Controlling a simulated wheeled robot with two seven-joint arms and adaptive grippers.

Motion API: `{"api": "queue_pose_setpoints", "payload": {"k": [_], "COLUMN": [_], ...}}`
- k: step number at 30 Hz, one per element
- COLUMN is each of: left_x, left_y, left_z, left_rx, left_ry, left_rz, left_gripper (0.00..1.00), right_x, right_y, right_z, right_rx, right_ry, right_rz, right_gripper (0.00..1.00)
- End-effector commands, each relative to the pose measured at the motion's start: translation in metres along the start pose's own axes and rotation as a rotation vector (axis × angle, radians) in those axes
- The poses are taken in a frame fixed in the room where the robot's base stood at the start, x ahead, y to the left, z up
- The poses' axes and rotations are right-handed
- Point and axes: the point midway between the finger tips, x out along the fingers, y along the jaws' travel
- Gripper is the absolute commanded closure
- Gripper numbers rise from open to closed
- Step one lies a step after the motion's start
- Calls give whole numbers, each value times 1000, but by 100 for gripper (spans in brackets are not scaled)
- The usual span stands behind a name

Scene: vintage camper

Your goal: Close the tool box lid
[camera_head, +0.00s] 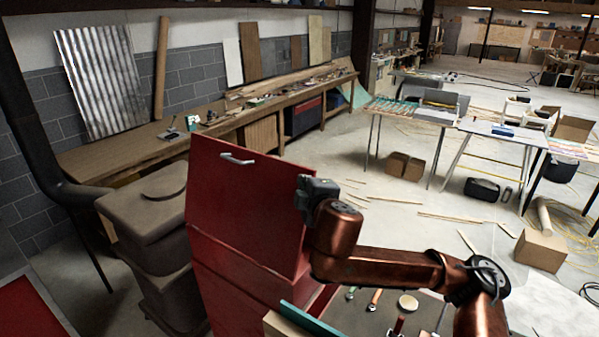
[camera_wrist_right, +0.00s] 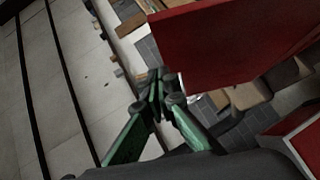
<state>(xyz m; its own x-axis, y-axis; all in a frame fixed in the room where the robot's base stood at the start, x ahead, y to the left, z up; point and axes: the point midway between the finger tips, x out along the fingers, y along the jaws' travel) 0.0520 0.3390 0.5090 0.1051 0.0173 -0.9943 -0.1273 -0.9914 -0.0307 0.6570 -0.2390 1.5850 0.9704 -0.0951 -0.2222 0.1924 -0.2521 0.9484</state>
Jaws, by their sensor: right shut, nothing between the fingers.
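The red tool box lid (camera_head: 245,195) stands raised and steep, with a pale handle (camera_head: 237,159) near its top edge. The red tool box body (camera_head: 235,300) is below it, partly cut off by the lower frame edge. My right gripper (camera_head: 303,190) is at the right edge of the lid; its fingers are mostly hidden there. In the right wrist view its green fingers (camera_wrist_right: 157,84) are shut and empty, beside the edge of the red lid (camera_wrist_right: 235,40). I cannot tell whether they touch it. My left gripper is out of view.
A brown lidded bin (camera_head: 145,215) stands left of the tool box. Below my right arm are a round pale disc (camera_head: 408,302), small tools and a teal-edged item (camera_head: 310,320). A long wooden workbench (camera_head: 120,150) lines the back wall. Open floor lies beyond the arm.

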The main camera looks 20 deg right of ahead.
Motion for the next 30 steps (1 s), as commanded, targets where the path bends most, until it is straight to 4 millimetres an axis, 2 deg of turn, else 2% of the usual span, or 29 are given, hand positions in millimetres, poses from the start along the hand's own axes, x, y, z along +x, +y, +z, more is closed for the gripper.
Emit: {"api": "queue_pose_setpoints", "payload": {"k": [3, 10, 12, 19, 30], "left_x": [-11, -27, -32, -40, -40], "left_y": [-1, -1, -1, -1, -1], "left_z": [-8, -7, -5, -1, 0], "left_rx": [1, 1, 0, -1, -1], "left_ry": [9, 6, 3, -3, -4], "left_rz": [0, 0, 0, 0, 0], "left_gripper": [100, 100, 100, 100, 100], "right_x": [25, 71, 79, 95, 97], "right_y": [2, 2, 2, 0, -1], "right_z": [-1, -1, 11, 26, 28], "right_rx": [0, -2, -3, -3, -3], "right_ry": [-2, -2, -5, -2, 1], "right_rz": [-4, -3, -2, -3, -2], "right_gripper": [100, 100, 100, 100, 100]}}
